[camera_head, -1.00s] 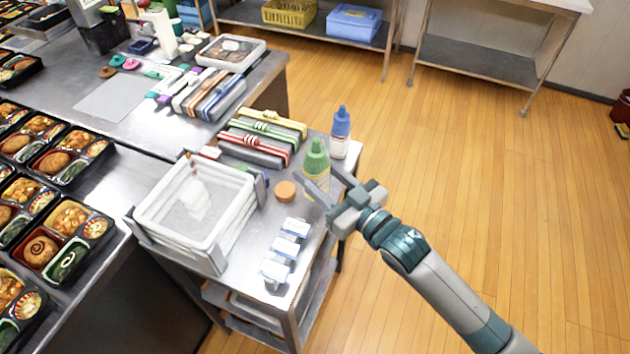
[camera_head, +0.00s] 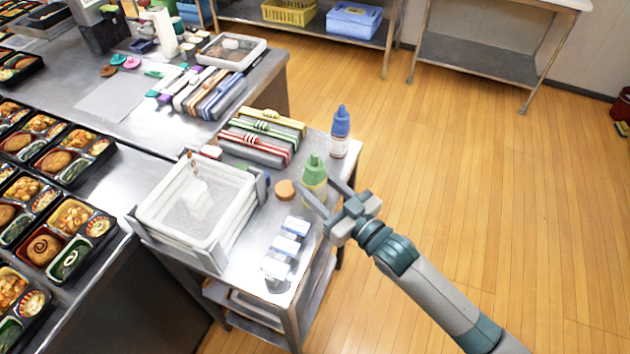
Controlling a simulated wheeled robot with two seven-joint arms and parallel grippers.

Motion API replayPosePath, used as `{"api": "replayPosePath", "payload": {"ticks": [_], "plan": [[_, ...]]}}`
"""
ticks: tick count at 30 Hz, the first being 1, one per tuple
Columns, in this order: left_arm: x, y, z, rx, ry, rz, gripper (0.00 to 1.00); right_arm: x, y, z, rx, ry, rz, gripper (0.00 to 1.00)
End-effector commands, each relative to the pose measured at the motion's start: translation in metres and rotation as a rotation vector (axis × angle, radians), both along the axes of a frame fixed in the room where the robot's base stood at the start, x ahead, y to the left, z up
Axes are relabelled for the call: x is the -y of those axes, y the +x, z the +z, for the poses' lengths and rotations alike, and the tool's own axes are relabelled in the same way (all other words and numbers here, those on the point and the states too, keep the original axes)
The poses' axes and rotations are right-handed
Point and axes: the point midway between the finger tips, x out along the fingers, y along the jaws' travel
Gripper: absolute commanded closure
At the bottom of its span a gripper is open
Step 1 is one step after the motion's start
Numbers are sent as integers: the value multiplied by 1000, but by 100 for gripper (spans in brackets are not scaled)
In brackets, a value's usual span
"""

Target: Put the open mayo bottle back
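A bottle with a green cap and a pale body (camera_head: 314,180) stands upright near the right edge of the small steel cart (camera_head: 262,225). A second bottle with a blue cap and white body (camera_head: 339,135) stands behind it, near the cart's far right corner. I cannot tell from the labels which one is the mayo. My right gripper (camera_head: 318,185) comes in from the lower right; its two fingers are spread, one on each side of the green-capped bottle's lower part. Whether they touch it is hard to see. My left gripper is not in view.
A small orange-brown round item (camera_head: 285,190) lies just left of the green-capped bottle. White stacked trays (camera_head: 160,228) fill the cart's left side, with several small white-blue packs (camera_head: 288,242) in front. Banded boxes (camera_head: 255,145) lie behind.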

Motion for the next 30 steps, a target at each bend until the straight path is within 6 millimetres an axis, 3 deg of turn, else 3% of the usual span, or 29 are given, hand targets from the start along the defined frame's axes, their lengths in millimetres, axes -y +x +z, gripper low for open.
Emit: {"api": "replayPosePath", "payload": {"ticks": [9,12,25,30], "plan": [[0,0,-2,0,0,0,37,0,0,-3,2,1,0,61],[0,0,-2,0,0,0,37,0,0,-3,1,1,0,38],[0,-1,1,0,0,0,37,0,0,2,1,1,0,38],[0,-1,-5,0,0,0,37,11,-12,-2,-2,-1,0,38]]}}
